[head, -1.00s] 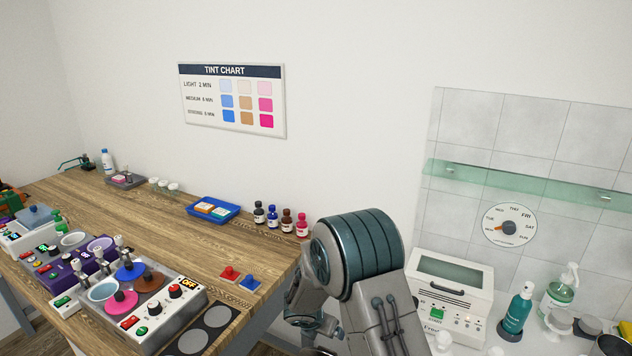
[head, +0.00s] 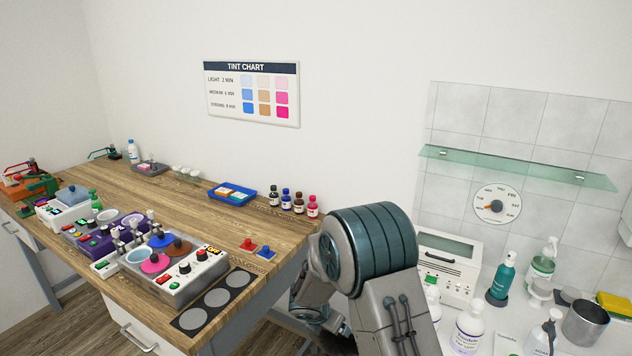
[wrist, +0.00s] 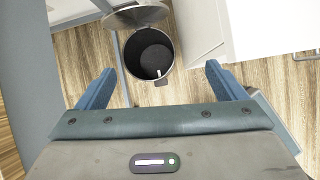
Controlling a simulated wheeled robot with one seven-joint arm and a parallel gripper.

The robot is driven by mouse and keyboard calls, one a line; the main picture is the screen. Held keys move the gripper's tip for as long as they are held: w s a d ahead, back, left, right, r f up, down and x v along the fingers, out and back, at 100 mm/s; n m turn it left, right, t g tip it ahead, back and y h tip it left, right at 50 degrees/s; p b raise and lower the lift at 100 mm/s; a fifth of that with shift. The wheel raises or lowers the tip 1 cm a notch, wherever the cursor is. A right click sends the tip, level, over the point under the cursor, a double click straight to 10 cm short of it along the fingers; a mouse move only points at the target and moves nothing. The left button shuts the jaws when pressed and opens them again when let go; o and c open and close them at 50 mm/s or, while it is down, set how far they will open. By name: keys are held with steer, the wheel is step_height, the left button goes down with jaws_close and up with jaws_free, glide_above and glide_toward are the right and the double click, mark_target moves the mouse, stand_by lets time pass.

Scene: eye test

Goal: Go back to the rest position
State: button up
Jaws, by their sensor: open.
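My gripper (wrist: 153,92) is open and empty in the wrist view, with its two blue fingers spread apart. It points down over the wood floor, with nothing between the fingers. In the head view my arm is folded at the lower middle, in front of the gap between the wooden workbench (head: 165,210) and the white counter; the gripper itself is hidden there.
A round dark bin (wrist: 150,55) with its lid open stands on the floor ahead of the fingers. Bottles, a white machine (head: 450,262) and a metal cup (head: 585,325) crowd the right counter. A tint machine (head: 175,275) stands at the bench's front edge.

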steer(key=s+d+r+m+g+b, duration=0.2)
steer(key=s+d+r+m+b, duration=0.3)
steer(key=s+d+r+m, duration=0.75)
steer(key=s+m+y+b, duration=0.3)
steer(key=s+m+b, duration=0.1)
steer(key=s+m, duration=1.2)
steer(key=shift+s+a+r+m+g, duration=0.25)
steer(key=shift+s+r+m+g, duration=0.1)
steer(key=shift+s, duration=0.4)
